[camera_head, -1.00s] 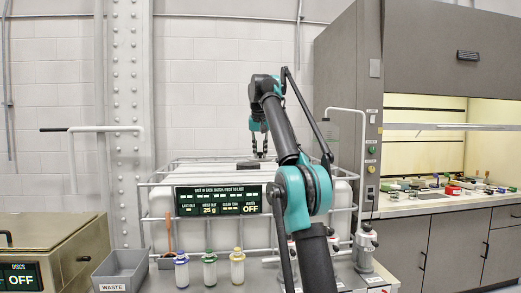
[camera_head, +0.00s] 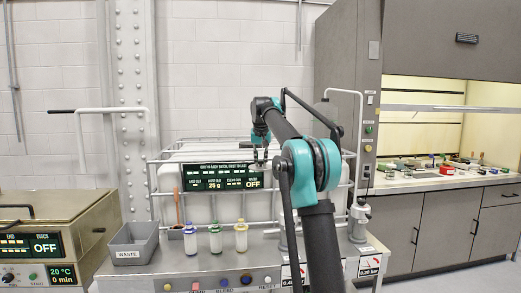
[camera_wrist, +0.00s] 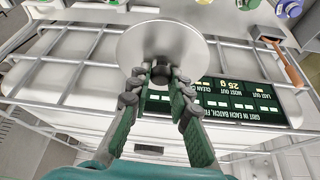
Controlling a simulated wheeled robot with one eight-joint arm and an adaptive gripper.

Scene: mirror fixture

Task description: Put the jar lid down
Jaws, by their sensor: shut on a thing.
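The jar lid (camera_wrist: 160,38), a round pale-grey disc with a dark knob, is in the wrist view at the top middle. My gripper (camera_wrist: 162,76) is shut on the knob, and the disc lies beyond its fingertips. In the head view my gripper (camera_head: 262,153) hangs just above the display panel, in front of the white tank. I cannot make out the lid there. No open jar is clearly visible.
The dark display panel (camera_head: 222,178) is on the caged white tank (camera_head: 168,182). Blue-topped (camera_head: 190,242), green-topped (camera_head: 215,240) and yellow-topped (camera_head: 240,238) bottles stand on the bench beside the grey waste bin (camera_head: 135,245). A wooden-handled tool (camera_wrist: 285,55) is near the panel.

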